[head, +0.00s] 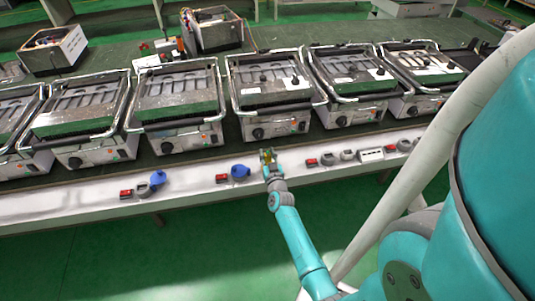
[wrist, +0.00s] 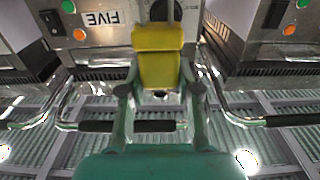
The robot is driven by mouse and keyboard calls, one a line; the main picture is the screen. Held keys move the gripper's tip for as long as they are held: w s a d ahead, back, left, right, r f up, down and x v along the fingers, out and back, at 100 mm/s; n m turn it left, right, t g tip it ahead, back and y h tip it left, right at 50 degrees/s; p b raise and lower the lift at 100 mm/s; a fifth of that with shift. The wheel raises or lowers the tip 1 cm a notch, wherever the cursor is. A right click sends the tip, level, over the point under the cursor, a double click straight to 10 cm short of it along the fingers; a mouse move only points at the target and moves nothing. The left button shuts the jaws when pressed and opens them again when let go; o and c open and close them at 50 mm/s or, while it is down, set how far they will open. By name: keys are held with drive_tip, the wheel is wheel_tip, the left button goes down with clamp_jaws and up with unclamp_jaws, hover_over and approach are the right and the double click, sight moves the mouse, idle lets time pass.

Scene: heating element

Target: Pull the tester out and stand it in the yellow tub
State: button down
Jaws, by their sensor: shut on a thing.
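A yellow block, which I take to be the tester (wrist: 160,52), sits between the two fingers of my gripper (wrist: 160,84) in the wrist view. The fingers are shut on its sides. In the head view my gripper (head: 268,158) is at the white socket rail (head: 197,181), in front of the middle grill, with a small yellowish spot at its tip. The gripper hides the spot on the rail there, so I cannot tell whether the tester is still in a socket. I cannot make out a yellow tub in either view.
Several metal grills (head: 268,85) stand in a row on the green bench behind the rail. Blue plugs (head: 240,171) and red switches (head: 222,178) lie along the rail to the left; more sockets (head: 372,155) are to the right. Two boxes (head: 217,32) stand behind.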

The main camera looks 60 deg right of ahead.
sight(268, 160)
drive_tip(key=shift+f, duration=2)
drive_tip(key=c, duration=0.7)
unclamp_jaws()
drive_tip(key=shift+s+a, duration=0.1)
drive_tip(key=v, duration=1.1)
drive_tip(key=shift+s+a, duration=0.25)
drive_tip(key=shift+a, duration=0.1)
